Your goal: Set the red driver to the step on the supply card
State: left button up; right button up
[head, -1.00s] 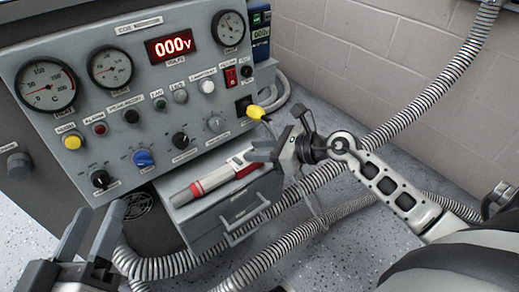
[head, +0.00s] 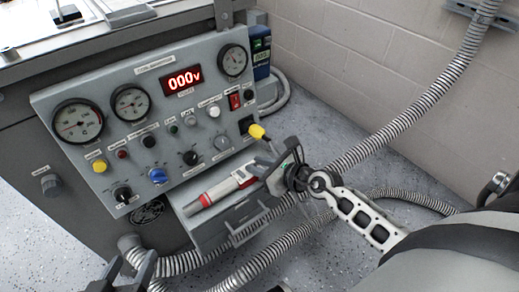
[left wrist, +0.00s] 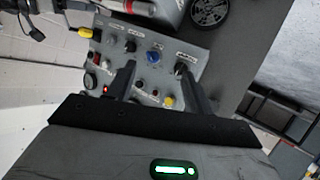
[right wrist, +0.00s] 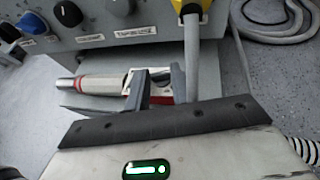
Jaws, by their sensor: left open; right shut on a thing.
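The red driver (head: 222,188), a white and grey tool with red bands, lies along a grey ledge (head: 185,215) under the control panel. My right gripper (head: 277,168) is shut on the driver's right end. In the right wrist view the driver (right wrist: 100,84) runs left from between the fingers, its metal tip to the left; its setting cannot be read. My left gripper (head: 128,272) is open and empty at the bottom left of the head view. In the left wrist view its two fingers (left wrist: 158,88) stand apart in front of the panel. I cannot make out a supply card.
A yellow plug (head: 257,132) with a cable sticks out just above my right gripper. Ribbed conduits (head: 345,160) cross the floor. A bench with papers (head: 130,15) is at the top left.

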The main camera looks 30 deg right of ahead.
jog(key=shift+r+m+h+p, duration=0.3)
jog(key=shift+r+p, duration=0.2)
jog(key=shift+p, duration=0.3)
jog(key=shift+h+p, duration=0.4)
jog(key=shift+p, duration=0.35)
jog(key=shift+a+f+m+t+h+p, duration=0.2)
jog(key=shift+m+t+h+p, duration=0.2)
jog(key=shift+m+p, duration=0.45)
jog(key=shift+s+f, duration=0.1)
jog(key=shift+f, duration=0.15)
pick_arm(q)
jog(key=shift+s+a+g+y, duration=0.25)
jog(key=shift+a+g+y, duration=0.1)
jog(key=shift+a+g, duration=0.15)
jog(key=shift+s+a+g+y, duration=0.25)
jog(key=shift+a+g+y, duration=0.15)
jog(key=shift+a, duration=0.2)
jog(key=shift+r, duration=0.1)
pick_arm(e)
jog(key=o, duration=0.7)
pick_arm(q)
jog(key=shift+n, duration=0.3)
